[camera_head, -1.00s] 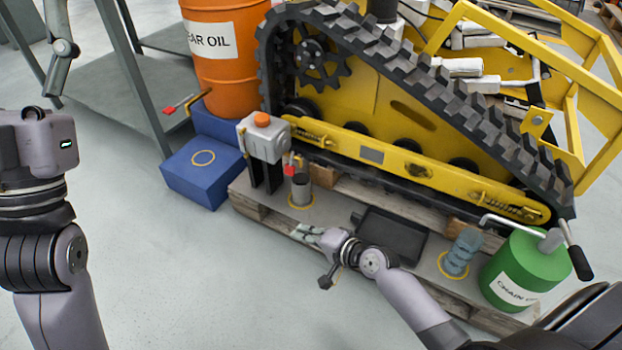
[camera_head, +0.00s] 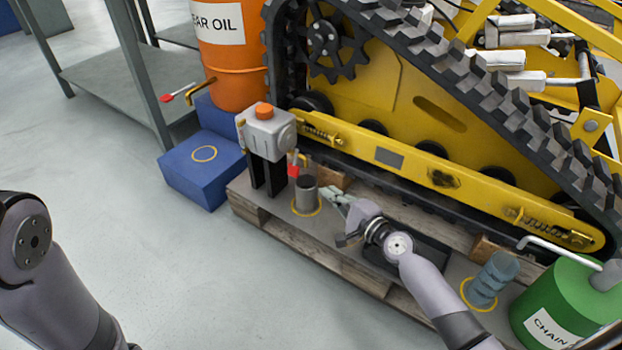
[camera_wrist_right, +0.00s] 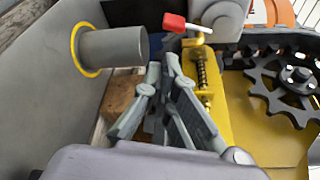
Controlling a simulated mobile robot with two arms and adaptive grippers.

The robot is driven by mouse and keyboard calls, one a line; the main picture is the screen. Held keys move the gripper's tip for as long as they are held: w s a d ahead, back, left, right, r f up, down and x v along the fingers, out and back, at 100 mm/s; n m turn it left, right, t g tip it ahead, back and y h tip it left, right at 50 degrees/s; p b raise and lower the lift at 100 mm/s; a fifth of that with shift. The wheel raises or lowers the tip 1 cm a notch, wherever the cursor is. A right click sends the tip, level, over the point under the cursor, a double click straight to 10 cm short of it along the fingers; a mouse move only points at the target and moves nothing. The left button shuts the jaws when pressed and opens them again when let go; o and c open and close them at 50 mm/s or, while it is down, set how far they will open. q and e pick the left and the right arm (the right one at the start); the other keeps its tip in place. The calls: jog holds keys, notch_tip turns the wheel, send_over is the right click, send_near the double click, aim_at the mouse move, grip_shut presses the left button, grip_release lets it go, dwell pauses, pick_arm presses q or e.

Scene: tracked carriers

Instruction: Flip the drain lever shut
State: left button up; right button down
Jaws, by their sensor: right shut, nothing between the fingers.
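A small lever with a red grip (camera_head: 293,170) sits on a brass valve below the grey housing with an orange cap (camera_head: 268,132). Its red end points down, just above the grey cup (camera_head: 306,194). In the right wrist view the red grip (camera_wrist_right: 174,22) shows beyond the fingertips, on a thin pale rod. My right gripper (camera_head: 335,196) is shut and empty, to the right of the cup and apart from the lever. Its fingers also show in the right wrist view (camera_wrist_right: 165,72). My left gripper is out of view.
A second red-handled tap (camera_head: 178,93) sits on the orange oil drum (camera_head: 232,65), above a blue box (camera_head: 203,170). The yellow tracked carrier (camera_head: 400,150) stands close behind the pallet. A dark tray (camera_head: 435,255), a blue-grey cylinder (camera_head: 493,275) and a green can (camera_head: 565,300) are on the right.

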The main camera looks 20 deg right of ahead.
aim_at(295, 162)
jog(key=b+x, duration=0.3)
jog(key=x, duration=0.5)
jog(key=shift+w+a+f, duration=0.1)
jog(key=shift+w+f, duration=0.1)
jog(key=shift+w, duration=0.1)
jog(key=shift+w+a, duration=0.2)
jog(key=shift+w, duration=0.4)
